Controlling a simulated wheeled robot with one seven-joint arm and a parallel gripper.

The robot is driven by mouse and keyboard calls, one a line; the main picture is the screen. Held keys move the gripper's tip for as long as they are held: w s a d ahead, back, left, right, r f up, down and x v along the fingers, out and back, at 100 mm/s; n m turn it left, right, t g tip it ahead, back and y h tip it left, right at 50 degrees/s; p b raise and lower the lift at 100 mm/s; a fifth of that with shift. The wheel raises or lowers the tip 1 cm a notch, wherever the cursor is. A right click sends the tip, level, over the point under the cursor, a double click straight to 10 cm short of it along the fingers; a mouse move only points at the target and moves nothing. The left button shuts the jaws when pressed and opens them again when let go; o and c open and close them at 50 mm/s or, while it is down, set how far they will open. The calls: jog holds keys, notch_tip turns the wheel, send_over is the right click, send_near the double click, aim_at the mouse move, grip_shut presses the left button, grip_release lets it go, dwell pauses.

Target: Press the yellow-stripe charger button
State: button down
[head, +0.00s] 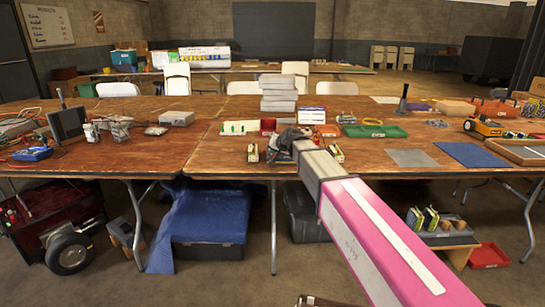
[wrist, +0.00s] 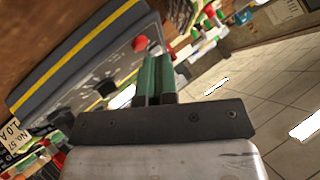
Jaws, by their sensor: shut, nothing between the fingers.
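The yellow-stripe charger (wrist: 62,72) fills the upper left of the wrist view. It is a grey box with a yellow stripe and a dark knob (wrist: 107,87) on its face. A round red button (wrist: 140,43) shows near its right end, just past my fingertips. My gripper (wrist: 155,62) has green fingers, shut together and empty. They point toward the charger's right end; I cannot tell whether they touch it. In the head view my dark gripper (head: 288,139) is over the middle of the table, and the charger is mostly hidden behind it.
A wooden table (head: 215,160) spans the view. Small yellow-green blocks (head: 337,153) stand near my gripper. Behind are a stack of grey boxes (head: 279,92) and a green tray (head: 374,131). A grey mat (head: 412,158) and a blue mat (head: 470,155) lie to the right.

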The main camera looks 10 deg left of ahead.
jog(key=shift+r, duration=0.35)
jog(key=shift+s+d+r, duration=0.1)
jog(key=shift+s+r, duration=0.15)
jog(key=shift+r, duration=1)
jog(key=shift+s+r, duration=0.25)
jog(key=shift+r, duration=0.95)
